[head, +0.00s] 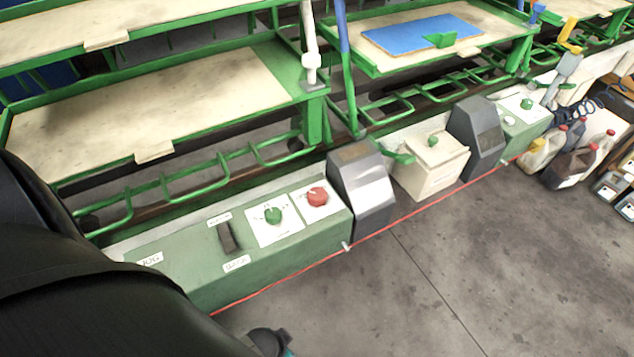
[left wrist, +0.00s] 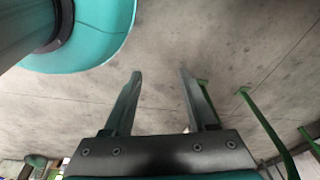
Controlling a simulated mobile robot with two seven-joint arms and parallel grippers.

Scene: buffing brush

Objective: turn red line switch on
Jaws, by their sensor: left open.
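The red switch (head: 317,196) is a round red knob on a white plate, on the sloped top of a green control box (head: 185,265) in the head view. A green knob (head: 273,215) sits on another white plate just left of it. My left gripper (left wrist: 160,75) shows in the left wrist view, with its two dark fingers apart and nothing between them. Bare grey floor lies behind the fingers. The switch is not in the left wrist view, and no gripper is near it in the head view. My right gripper is not in view.
A grey slanted unit (head: 362,190) stands right of the red switch. Green racks with wooden shelves (head: 160,110) rise behind the control box. Several jugs (head: 572,160) stand on the floor at the right. The floor (head: 450,270) in front is clear. Thin green bars (left wrist: 265,130) appear beside my left gripper.

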